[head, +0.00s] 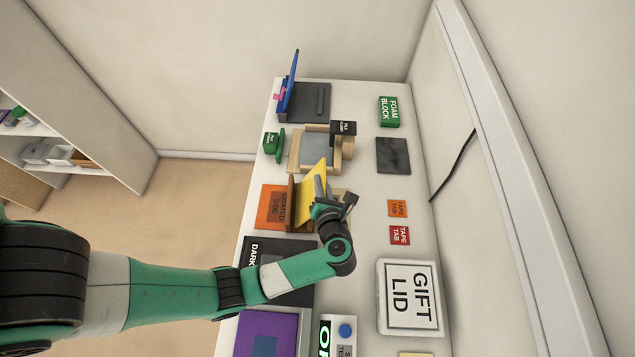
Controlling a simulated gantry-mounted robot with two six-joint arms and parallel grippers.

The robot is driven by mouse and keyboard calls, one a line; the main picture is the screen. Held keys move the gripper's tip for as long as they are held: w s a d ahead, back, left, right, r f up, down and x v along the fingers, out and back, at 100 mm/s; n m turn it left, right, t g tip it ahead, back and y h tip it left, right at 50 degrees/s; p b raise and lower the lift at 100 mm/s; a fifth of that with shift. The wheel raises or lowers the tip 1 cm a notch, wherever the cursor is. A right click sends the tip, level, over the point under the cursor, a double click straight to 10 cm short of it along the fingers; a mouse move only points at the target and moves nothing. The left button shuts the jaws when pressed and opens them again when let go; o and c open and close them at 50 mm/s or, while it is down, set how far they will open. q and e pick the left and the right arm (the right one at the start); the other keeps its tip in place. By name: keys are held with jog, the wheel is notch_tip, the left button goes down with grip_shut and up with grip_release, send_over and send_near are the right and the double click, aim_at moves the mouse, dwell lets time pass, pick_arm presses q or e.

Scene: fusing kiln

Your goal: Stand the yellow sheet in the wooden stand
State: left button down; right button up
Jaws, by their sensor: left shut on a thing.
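The yellow sheet (310,193) is near the middle of the table in the head view, standing on edge and leaning. My left gripper (322,195) is shut on its right side; the gripper and wrist hide part of it. The wooden stand (291,204) shows as a brown upright piece close along the sheet's left side. Its lower part is mostly hidden, and I cannot tell whether the sheet's lower edge rests in it. My right gripper is not in view.
An orange "coated side" panel (270,207) lies left of the stand. Behind are a tan wooden frame (296,150) with a grey panel and a dark block (343,128). Orange (398,208) and red (400,235) tape tabs and a gift lid (383,300) lie right, near the wall.

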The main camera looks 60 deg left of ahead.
pick_arm(q)
jog(key=shift+w, duration=0.15)
jog(key=c, duration=0.8)
grip_release()
jog(key=shift+c, duration=0.2)
jog(key=shift+d, duration=0.15)
jog(key=v, duration=1.1)
jog(key=shift+d, duration=0.15)
